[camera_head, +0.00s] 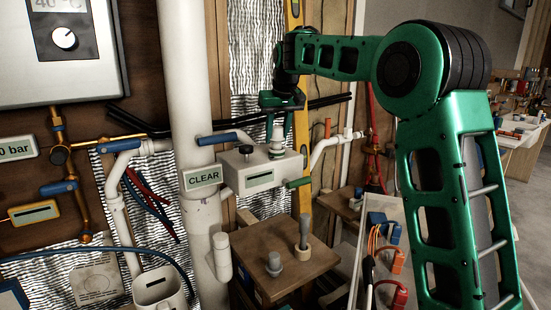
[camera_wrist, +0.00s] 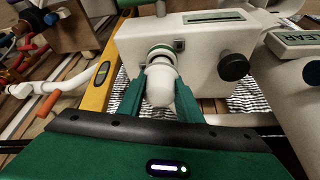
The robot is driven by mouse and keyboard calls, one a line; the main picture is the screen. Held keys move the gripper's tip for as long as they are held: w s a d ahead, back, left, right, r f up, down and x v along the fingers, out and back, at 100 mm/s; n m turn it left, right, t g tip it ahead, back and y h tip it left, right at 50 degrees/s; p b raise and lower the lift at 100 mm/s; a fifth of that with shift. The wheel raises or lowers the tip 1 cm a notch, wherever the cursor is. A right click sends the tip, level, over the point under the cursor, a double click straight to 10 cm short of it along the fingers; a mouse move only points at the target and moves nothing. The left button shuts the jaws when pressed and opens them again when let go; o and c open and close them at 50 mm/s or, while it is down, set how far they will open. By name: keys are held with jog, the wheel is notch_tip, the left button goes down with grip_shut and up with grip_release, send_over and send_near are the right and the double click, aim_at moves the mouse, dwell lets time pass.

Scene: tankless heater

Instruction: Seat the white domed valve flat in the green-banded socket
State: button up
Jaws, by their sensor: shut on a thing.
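The white domed valve (camera_wrist: 160,88) is between the two green fingers of my gripper (camera_wrist: 160,80), which is shut on it. In the head view my gripper (camera_head: 279,124) points down over the white box, and the valve (camera_head: 277,134) shows below the fingers. The green-banded socket (camera_wrist: 159,52) is on the box, at the valve's narrow end. It also shows in the head view (camera_head: 277,153), directly below the valve. The valve lines up closely with the socket. I cannot tell whether they touch or whether the valve lies flat, as its lower edge is partly hidden.
The white box (camera_head: 240,172) has a black knob (camera_wrist: 234,67) beside the socket. A thick white pipe (camera_head: 190,100) stands left of it. A yellow level (camera_head: 294,15) is behind. A wooden block (camera_head: 262,248) with grey pegs stands below, and a tray of coloured parts (camera_head: 360,240) is at right.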

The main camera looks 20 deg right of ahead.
jog(key=shift+f, duration=0.7)
dwell(0.8)
jog(key=o, duration=1.4)
jog(key=shift+c, duration=0.2)
jog(key=v, duration=1)
jog(key=shift+r, duration=0.3)
jog(key=shift+s, duration=0.15)
